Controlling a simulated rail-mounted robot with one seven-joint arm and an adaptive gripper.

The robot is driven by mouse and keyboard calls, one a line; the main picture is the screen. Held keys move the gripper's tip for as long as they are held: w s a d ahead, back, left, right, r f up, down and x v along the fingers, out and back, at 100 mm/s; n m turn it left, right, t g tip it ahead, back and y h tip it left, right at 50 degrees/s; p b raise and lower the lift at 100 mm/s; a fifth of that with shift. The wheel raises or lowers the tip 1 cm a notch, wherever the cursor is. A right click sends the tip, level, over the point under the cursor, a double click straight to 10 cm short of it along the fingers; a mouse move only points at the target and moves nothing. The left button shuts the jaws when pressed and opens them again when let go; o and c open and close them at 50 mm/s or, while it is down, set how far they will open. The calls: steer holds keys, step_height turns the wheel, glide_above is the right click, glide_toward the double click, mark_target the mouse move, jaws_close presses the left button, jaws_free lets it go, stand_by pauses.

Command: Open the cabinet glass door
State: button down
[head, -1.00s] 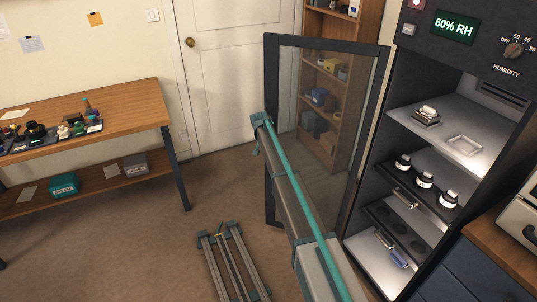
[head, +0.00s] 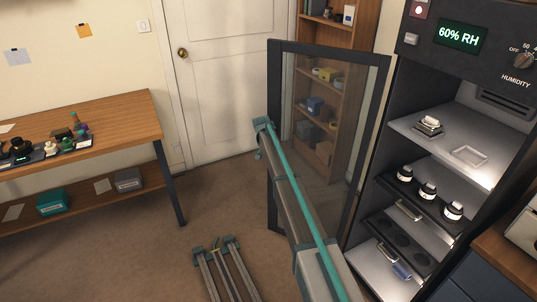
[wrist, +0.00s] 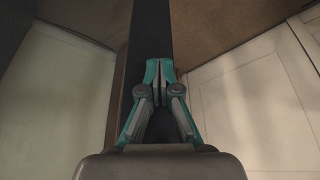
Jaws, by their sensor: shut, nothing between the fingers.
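The cabinet (head: 408,85) stands at the right in the head view, with its lit shelves exposed. Its glass door (head: 345,150) has a dark frame and stands swung wide open, out to the left of the cabinet. My gripper (head: 259,152) is at the door's free left edge, partly hidden by my arm in the head view. In the wrist view my gripper (wrist: 160,66) is shut and empty. Its teal fingertips lie over the dark door frame (wrist: 150,30); whether they touch it I cannot tell.
A wooden bookshelf (head: 340,35) shows behind the glass. A workbench (head: 120,120) with small items stands at the left. A grey rail-like frame (head: 226,270) is on the floor at the front. Jars (head: 427,190) sit inside the cabinet. Open carpet (head: 130,255) lies between bench and door.

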steer(key=s+a+r+b, duration=0.2)
steer(key=s+a+r, duration=0.2)
steer(key=s+r, duration=0.4)
steer(key=s+d+f+n+g+y, duration=0.1)
steer(key=s+d+f+n+g, duration=0.25)
steer(key=s+f, duration=1.35)
steer(key=s+d+f+n+g, duration=0.2)
steer(key=s+d+f, duration=0.3)
steer(key=s+f, duration=1.2)
steer(key=s+d+f+g, duration=0.1)
steer(key=s+d, duration=0.1)
steer(key=s, duration=1.2)
steer(key=s+d+f+g+p, duration=0.1)
steer(key=s+d+f+g, duration=0.1)
steer(key=s, duration=1.2)
steer(key=s+d+f+g, duration=0.1)
steer(key=s+d+g, duration=0.1)
steer(key=s, duration=1.3)
steer(key=shift+f+m+y, duration=0.25)
steer(key=shift+m+y, duration=0.15)
steer(key=shift+m, duration=0.05)
